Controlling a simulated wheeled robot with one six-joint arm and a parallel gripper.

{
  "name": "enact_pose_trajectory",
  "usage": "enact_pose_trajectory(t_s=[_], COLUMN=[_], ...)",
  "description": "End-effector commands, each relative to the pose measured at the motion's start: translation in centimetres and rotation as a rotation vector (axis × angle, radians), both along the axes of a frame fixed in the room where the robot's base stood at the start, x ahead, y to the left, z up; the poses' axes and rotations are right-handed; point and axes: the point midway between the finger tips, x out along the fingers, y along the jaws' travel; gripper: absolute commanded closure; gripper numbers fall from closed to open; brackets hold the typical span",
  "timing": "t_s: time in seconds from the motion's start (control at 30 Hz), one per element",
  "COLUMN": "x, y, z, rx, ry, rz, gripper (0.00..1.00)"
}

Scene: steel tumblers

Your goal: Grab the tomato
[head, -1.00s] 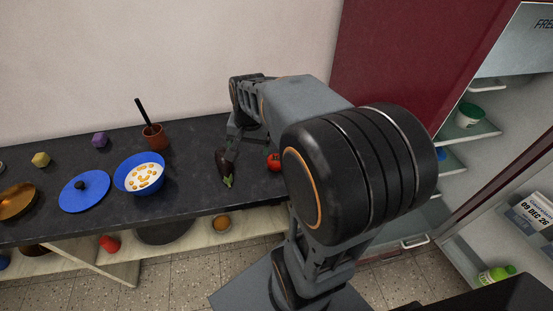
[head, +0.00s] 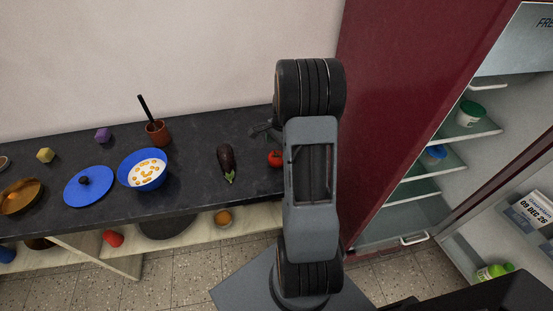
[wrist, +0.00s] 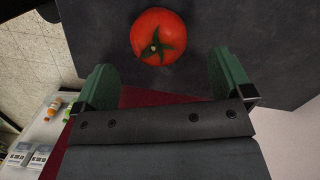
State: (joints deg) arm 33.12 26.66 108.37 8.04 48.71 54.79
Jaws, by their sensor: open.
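The red tomato (head: 275,157) sits on the dark countertop, near its right end. In the wrist view the tomato (wrist: 158,36) shows whole, its green stem facing the camera. It lies beyond the fingertips, roughly centred between them. My gripper (wrist: 170,75) is open and empty, its two green fingers wide apart.
An eggplant (head: 227,160) lies left of the tomato. Farther left are a bowl of food (head: 143,169), a brown pot (head: 157,131) and a blue lid (head: 88,186). An open fridge (head: 440,175) stands right. Bare counter lies between eggplant and tomato.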

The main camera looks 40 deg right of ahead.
Motion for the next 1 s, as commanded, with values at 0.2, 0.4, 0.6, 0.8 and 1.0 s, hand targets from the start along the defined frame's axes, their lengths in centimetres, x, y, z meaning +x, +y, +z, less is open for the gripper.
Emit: enact_pose_trajectory(t_s=[0.2,0.4,0.6,0.8,1.0], x=[0.0,-0.1,0.0,0.0,0.0], y=[0.3,0.8,1.0,1.0,1.0], z=[-1.2,-3.8,-5.5,-5.7,-5.7], rx=[0.001,0.001,0.0,-0.001,-0.001], ry=[0.002,0.004,0.001,0.0,0.0], rz=[0.001,0.003,0.003,0.003,0.003], gripper=[0.02,0.02,0.02,0.02,0.14])
